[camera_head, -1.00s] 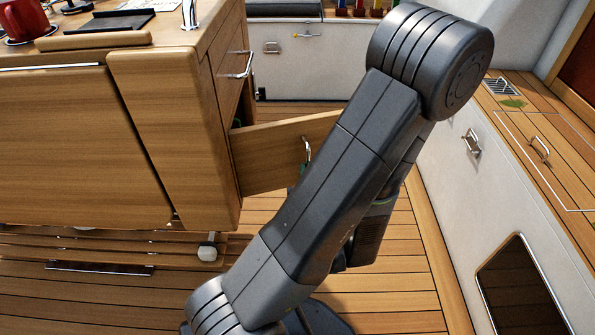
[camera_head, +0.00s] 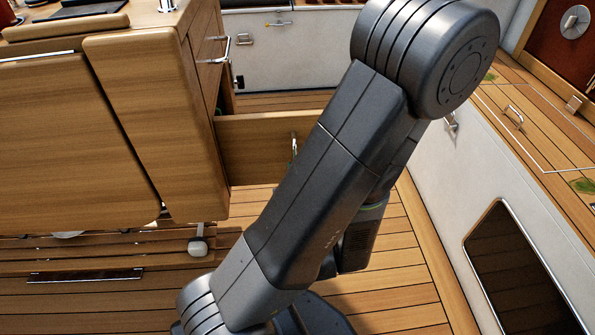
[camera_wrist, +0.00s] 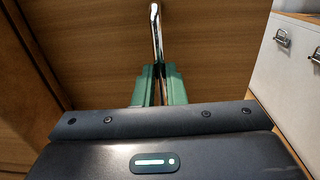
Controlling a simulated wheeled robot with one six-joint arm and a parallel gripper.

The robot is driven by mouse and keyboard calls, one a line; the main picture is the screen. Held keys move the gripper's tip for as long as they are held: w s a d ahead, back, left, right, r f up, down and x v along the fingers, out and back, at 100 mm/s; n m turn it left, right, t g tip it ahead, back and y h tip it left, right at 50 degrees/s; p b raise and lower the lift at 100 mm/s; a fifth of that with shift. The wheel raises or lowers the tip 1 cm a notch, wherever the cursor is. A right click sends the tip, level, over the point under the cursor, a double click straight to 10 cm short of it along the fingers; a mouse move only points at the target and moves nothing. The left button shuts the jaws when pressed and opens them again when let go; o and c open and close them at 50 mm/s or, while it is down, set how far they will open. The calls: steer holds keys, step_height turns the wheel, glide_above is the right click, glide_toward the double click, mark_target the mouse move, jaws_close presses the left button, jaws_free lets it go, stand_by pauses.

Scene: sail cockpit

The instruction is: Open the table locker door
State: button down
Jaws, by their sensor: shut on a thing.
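The table locker door (camera_head: 255,150) is a wooden panel standing swung out from the end of the wooden table, partly hidden behind my arm in the head view. Its metal handle (camera_head: 294,145) shows just left of my arm. In the wrist view the door (camera_wrist: 100,50) fills most of the background. The upright metal handle (camera_wrist: 155,30) runs down between the green fingers of my gripper (camera_wrist: 160,88), which is shut on its lower part. In the head view my gripper is mostly hidden by my arm.
The table end (camera_head: 150,120) stands left, with a metal drawer handle (camera_head: 216,50) above the locker. A white bench side (camera_head: 440,165) with a dark panel (camera_head: 515,275) runs along the right.

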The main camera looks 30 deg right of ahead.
steer(key=shift+w+a+y, duration=0.1)
steer(key=shift+a+y, duration=0.2)
steer(key=shift+a, duration=0.1)
steer(key=c, duration=1.5)
jaws_free()
steer(key=shift+w+a, duration=0.15)
steer(key=shift+s, duration=0.2)
steer(key=p+v, duration=0.1)
steer(key=v, duration=1.2)
steer(key=shift+s, duration=0.2)
steer(key=shift+f, duration=0.15)
steer(key=x, duration=1.1)
steer(key=shift+w+d+b, duration=0.25)
steer(key=shift+w+b, duration=0.05)
steer(key=shift+b, duration=0.15)
